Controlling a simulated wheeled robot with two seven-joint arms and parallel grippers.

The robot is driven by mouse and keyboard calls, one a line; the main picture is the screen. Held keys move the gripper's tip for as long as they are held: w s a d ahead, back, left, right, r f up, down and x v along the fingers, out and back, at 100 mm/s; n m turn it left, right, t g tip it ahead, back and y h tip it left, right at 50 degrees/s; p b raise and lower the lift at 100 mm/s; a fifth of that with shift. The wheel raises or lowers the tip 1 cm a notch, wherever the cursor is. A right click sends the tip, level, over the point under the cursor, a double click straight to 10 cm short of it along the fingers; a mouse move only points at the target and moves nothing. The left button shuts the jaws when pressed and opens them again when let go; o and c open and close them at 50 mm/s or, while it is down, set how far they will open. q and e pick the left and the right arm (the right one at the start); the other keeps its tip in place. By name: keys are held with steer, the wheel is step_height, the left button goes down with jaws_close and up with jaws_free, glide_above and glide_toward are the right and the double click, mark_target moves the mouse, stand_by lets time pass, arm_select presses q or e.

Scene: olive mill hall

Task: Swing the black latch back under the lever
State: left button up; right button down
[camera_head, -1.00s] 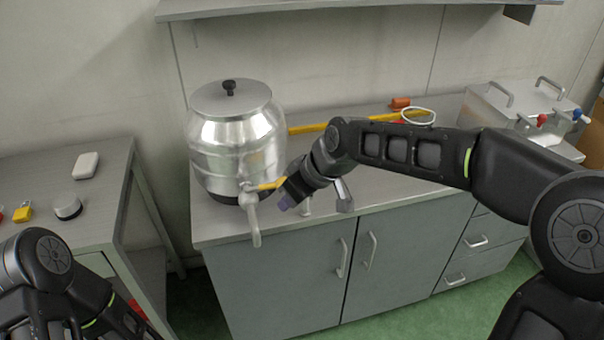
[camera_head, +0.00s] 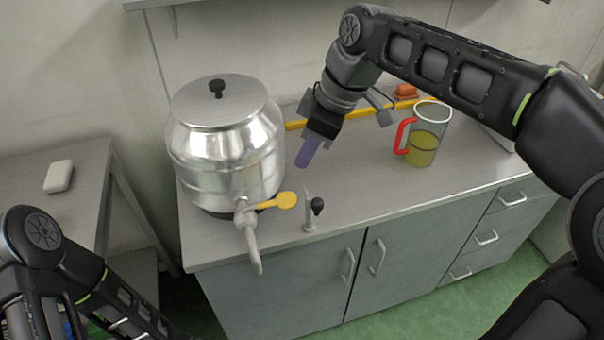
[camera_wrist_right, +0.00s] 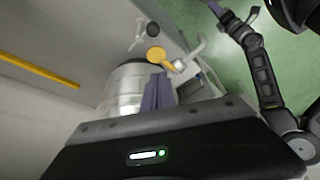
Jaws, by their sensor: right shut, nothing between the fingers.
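A steel tank (camera_head: 225,150) stands on the counter, with a grey tap (camera_head: 248,232) at its front. The tap's yellow lever (camera_head: 285,200) points right; it also shows in the wrist view (camera_wrist_right: 155,55). Just right of the lever is a small grey upright piece with a black knob (camera_head: 317,206), apparently the latch, apart from the lever. My right gripper (camera_head: 305,155) is shut and empty, above the counter behind the lever and latch. Its purple fingers (camera_wrist_right: 158,93) are together in the wrist view. My left gripper (camera_wrist_right: 234,12) shows open and empty at the wrist view's top.
A clear jug (camera_head: 423,150) with a red handle and yellow-green liquid stands right of the latch. A yellow bar (camera_head: 295,125) and an orange block (camera_head: 405,91) lie at the counter's back. A side table (camera_head: 25,180) with a white box (camera_head: 58,176) is at left.

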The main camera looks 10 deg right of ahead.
steer(key=p, duration=0.2)
glide_above(308, 193)
steer(key=s+a, duration=0.3)
steer(key=a, duration=0.2)
steer(key=f, duration=0.9)
steer(key=shift+d+f, duration=0.2)
steer(key=shift+s+d+f, duration=0.1)
steer(key=shift+s+d, duration=0.25)
steer(key=shift+d, duration=0.25)
steer(key=shift+s+d, duration=0.3)
steer(key=shift+d, duration=0.3)
steer(key=shift+s+d+f+p, duration=0.2)
steer(key=shift+s+d+p, duration=0.1)
steer(key=shift+d, duration=0.15)
